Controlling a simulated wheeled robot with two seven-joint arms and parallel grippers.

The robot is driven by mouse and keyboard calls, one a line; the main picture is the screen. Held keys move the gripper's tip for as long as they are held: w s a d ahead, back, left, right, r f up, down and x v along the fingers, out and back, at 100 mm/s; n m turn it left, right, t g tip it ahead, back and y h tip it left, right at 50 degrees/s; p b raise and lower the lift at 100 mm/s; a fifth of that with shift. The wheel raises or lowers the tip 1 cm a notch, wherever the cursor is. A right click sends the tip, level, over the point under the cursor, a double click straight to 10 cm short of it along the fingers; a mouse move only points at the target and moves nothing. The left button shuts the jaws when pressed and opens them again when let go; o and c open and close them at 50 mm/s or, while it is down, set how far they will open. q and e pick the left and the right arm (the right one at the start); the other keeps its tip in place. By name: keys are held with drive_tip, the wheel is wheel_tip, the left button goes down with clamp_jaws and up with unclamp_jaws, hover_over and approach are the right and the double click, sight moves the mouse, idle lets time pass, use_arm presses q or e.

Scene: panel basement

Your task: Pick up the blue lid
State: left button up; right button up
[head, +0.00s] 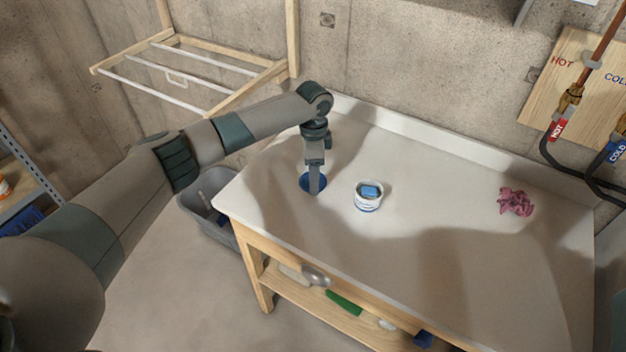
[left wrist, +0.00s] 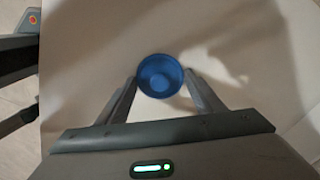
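The blue lid (head: 306,183) lies on the white tabletop (head: 430,190), near its left end. In the left wrist view the round blue lid (left wrist: 160,76) sits between the two finger ends of my left gripper (left wrist: 160,82). The fingers are apart, one on each side of the lid. I cannot tell whether they touch its rim. In the head view my left gripper (head: 314,188) points down over the lid and hides part of it. My right gripper is not in view.
A small white tub (head: 368,204) with something blue in it stands just right of the lid. A crumpled pink cloth (head: 515,202) lies farther right. A wooden drying rack (head: 190,65) is on the wall behind my left arm. A grey bin (head: 208,220) stands left of the table.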

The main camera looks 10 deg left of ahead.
use_arm(q)
drive_tip(key=shift+r, duration=0.1)
drive_tip(key=shift+r+b, duration=0.4)
drive_tip(key=shift+r, duration=0.1)
wheel_tip(320, 180, up, 2)
drive_tip(key=shift+r+b, duration=0.1)
drive_tip(key=shift+b, duration=0.5)
drive_tip(key=s+d+r+b, duration=0.3)
drive_tip(key=d+r, duration=0.4)
drive_tip(key=d, duration=0.4)
drive_tip(key=shift+s+r+b, duration=0.3)
drive_tip(key=shift+s+b, duration=0.05)
drive_tip(key=shift+s, duration=0.05)
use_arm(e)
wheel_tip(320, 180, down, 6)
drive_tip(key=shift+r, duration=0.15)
